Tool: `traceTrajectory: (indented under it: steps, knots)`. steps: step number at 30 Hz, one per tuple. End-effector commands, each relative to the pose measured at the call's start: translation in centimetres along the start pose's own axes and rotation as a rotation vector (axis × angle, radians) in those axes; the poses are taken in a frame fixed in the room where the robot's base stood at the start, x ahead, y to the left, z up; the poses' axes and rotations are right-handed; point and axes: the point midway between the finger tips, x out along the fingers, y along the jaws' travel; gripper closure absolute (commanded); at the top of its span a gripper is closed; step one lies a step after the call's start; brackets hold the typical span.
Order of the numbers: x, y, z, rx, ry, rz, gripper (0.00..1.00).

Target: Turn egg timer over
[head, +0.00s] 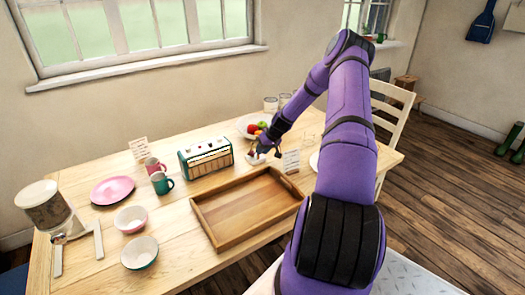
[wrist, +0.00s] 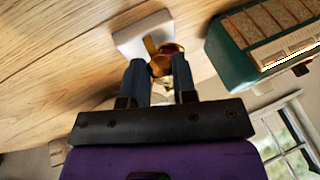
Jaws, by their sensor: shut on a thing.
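The egg timer (wrist: 168,62) shows in the wrist view as a small amber, glassy and brass-coloured piece between my fingers. My gripper (wrist: 160,72) is shut on it, and the fingers hide part of its body. A white square piece (wrist: 140,34) shows just beyond the fingertips against the wood; I cannot tell whether it belongs to the timer or lies under it. In the head view my gripper (head: 262,149) is low over the table behind the tray, where the timer is too small to make out clearly. I cannot tell whether it touches the table.
The wooden tray (head: 247,208) lies just in front of my gripper. A fruit bowl (head: 249,122) is behind, and a small card (head: 291,161) stands to the right.

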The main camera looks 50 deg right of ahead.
Motion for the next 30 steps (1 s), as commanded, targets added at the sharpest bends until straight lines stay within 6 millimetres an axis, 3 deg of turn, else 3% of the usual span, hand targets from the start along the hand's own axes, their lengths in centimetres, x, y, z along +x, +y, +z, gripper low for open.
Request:
traceTrajectory:
  steps: [7,8,11,22,30]
  knots:
    - [0.0,0.0,-0.1,0.000,0.001,0.001,0.98]
    - [0.0,0.0,-0.1,0.000,0.001,0.001,0.70]
    - [0.0,0.0,0.0,0.000,0.001,0.001,0.48]
    - [-0.5,0.0,0.0,0.000,0.001,0.001,0.48]
    - [-4.9,0.1,-0.1,0.001,0.003,0.003,0.48]
